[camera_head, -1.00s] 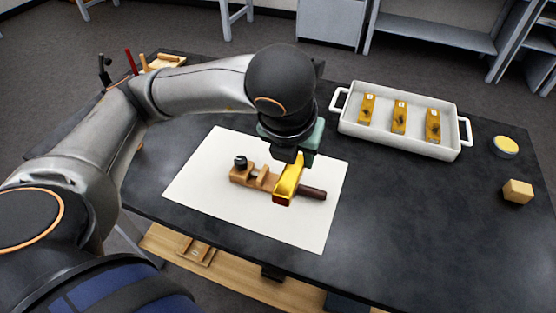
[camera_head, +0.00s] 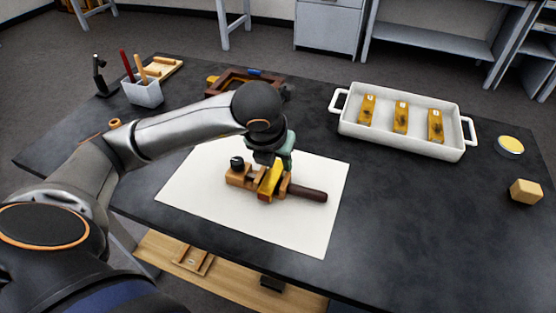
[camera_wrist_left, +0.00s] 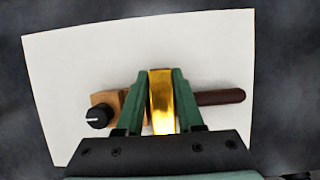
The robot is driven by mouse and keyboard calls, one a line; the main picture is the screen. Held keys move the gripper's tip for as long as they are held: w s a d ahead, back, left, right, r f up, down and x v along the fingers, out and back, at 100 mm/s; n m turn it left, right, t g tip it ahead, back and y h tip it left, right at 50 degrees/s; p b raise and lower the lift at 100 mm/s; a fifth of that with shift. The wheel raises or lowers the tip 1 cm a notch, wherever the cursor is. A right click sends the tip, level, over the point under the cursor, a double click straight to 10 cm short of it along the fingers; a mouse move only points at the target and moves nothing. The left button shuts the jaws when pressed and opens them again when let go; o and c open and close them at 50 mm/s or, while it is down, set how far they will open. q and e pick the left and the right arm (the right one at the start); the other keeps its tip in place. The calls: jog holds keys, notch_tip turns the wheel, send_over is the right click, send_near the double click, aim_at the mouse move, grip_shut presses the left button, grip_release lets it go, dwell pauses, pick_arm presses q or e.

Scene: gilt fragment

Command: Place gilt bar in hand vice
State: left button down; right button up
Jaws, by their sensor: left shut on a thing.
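The gilt bar (camera_head: 270,180) is bright yellow with a dark red end. It sits at the hand vice (camera_head: 237,178), between or just above its wooden jaws; I cannot tell how deep. The vice is wood with a black knob and a dark handle, lying on a white sheet (camera_head: 310,228). My left gripper (camera_head: 272,166) is over the vice, shut on the bar. In the left wrist view the green fingers flank the gold bar (camera_wrist_left: 161,100), and the vice's knob (camera_wrist_left: 97,117) and handle (camera_wrist_left: 222,97) show on either side. My right gripper is not in view.
A white tray (camera_head: 345,128) with several dull gold bars stands at the back right. A round yellow-topped tin (camera_head: 510,146) and a wooden block (camera_head: 526,192) lie at the right. A tool cup (camera_head: 143,93) stands at the back left. The table right of the sheet is clear.

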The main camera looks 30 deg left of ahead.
aim_at(270, 181)
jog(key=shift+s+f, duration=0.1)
pick_arm(q)
jog(key=shift+f, duration=0.15)
jog(key=c, duration=0.5)
grip_release()
jog(key=shift+c, duration=0.2)
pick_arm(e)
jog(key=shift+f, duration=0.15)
pick_arm(q)
jog(key=shift+r, duration=0.2)
jog(key=p+v, duration=0.3)
jog(key=v, duration=0.9)
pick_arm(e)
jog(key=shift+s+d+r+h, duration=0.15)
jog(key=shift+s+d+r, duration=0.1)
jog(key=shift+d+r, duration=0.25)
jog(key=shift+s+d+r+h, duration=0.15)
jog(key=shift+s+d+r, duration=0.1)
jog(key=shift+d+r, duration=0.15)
